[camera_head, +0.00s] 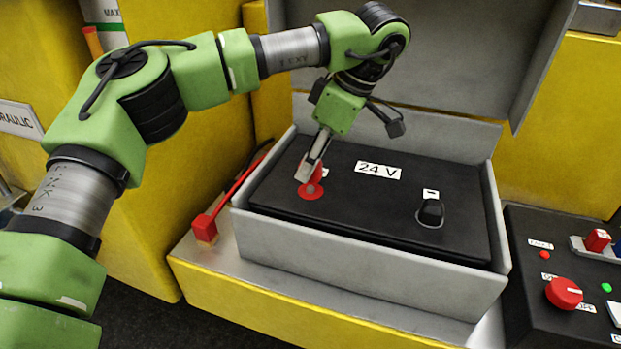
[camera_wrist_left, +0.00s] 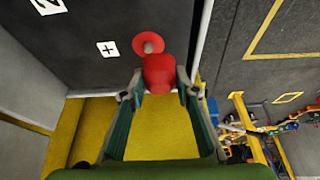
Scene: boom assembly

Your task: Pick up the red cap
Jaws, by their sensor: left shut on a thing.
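The battery (camera_head: 350,215) labelled 24 V sits in a grey open box. My left gripper (camera_head: 310,168) is shut on the red cap (camera_head: 319,173), at the battery's left terminal. In the left wrist view the cap (camera_wrist_left: 159,72) is between my two fingertips (camera_wrist_left: 160,92). A red ring (camera_head: 311,193) with a grey post in its middle lies on the battery beside the cap; it also shows in the wrist view (camera_wrist_left: 148,43). The post is uncovered. The gap between cap and post is hard to judge. My right gripper is not in view.
A black cap or knob (camera_head: 431,212) stands at the battery's minus terminal. A red cable with a red connector (camera_head: 205,228) lies left of the box. The raised lid (camera_head: 430,50) stands behind. A control panel (camera_head: 545,225) with knobs is at the right.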

